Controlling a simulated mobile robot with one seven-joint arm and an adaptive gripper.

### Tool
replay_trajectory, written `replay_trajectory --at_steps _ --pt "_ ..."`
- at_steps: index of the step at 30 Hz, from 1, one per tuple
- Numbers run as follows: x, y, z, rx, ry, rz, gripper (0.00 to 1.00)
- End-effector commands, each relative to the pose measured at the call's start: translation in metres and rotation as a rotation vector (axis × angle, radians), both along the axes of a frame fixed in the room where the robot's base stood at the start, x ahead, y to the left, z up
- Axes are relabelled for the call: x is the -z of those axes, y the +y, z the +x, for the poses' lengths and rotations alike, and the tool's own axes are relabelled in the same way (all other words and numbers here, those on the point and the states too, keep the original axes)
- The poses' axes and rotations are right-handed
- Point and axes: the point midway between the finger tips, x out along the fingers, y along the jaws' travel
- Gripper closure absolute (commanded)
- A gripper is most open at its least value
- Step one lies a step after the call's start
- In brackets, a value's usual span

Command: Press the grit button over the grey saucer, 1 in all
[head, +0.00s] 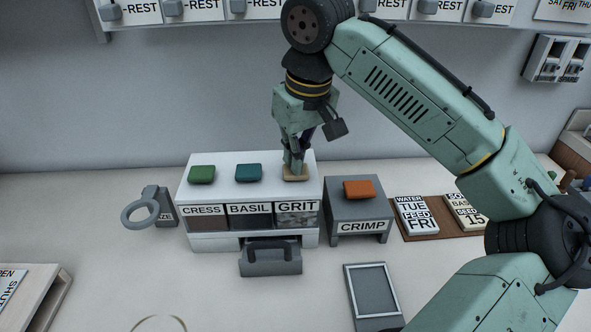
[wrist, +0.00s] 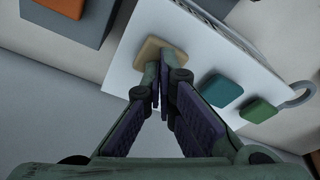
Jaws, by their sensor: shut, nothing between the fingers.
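The white dispenser (head: 251,167) stands on the table with CRESS, BASIL and GRIT windows. The tan button (head: 296,177) sits on its top above the GRIT label (head: 297,207). My gripper (head: 295,168) is shut and empty, pointing down with its fingertips at the tan button. In the wrist view, the fingertips (wrist: 161,72) overlap the near edge of the tan button (wrist: 160,50); I cannot tell whether they press it. A dark grey tray-like piece (head: 271,265) sits at the dispenser's front, below the windows. I cannot make out a clear grey saucer.
Green (head: 202,174) and teal (head: 248,172) buttons sit left of the tan one. The grey CRIMP box (head: 347,209) with an orange button (head: 358,189) stands close right. A grey ring tool (head: 142,212) is left; a framed grey panel (head: 373,292) lies in front.

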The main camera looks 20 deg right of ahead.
Motion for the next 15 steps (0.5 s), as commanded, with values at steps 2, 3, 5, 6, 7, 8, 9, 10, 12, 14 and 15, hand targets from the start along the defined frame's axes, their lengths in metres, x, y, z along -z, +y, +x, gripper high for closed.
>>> replay_trajectory --at_steps 2,3,5,6,7,8,9,10,12,14,15 --pt "0.000 0.000 0.000 0.000 0.000 0.000 1.00" --pt "-0.001 0.000 0.000 0.000 0.001 0.000 1.00" --pt "-0.002 0.000 0.000 0.000 0.000 0.000 1.00" --pt "-0.004 0.000 0.000 0.000 0.000 0.000 1.00" --pt "-0.006 0.000 0.000 0.000 0.001 0.000 1.00" --pt "-0.008 0.000 0.000 -0.001 0.001 0.000 1.00" --pt "-0.012 0.000 0.000 -0.001 0.001 0.000 1.00" --pt "-0.014 0.000 0.000 -0.001 0.001 0.000 1.00" --pt "-0.020 0.000 0.000 -0.001 0.002 0.001 1.00" --pt "-0.025 0.001 0.000 -0.001 0.001 0.002 1.00" --pt "-0.029 0.001 0.000 -0.001 0.001 0.002 1.00"
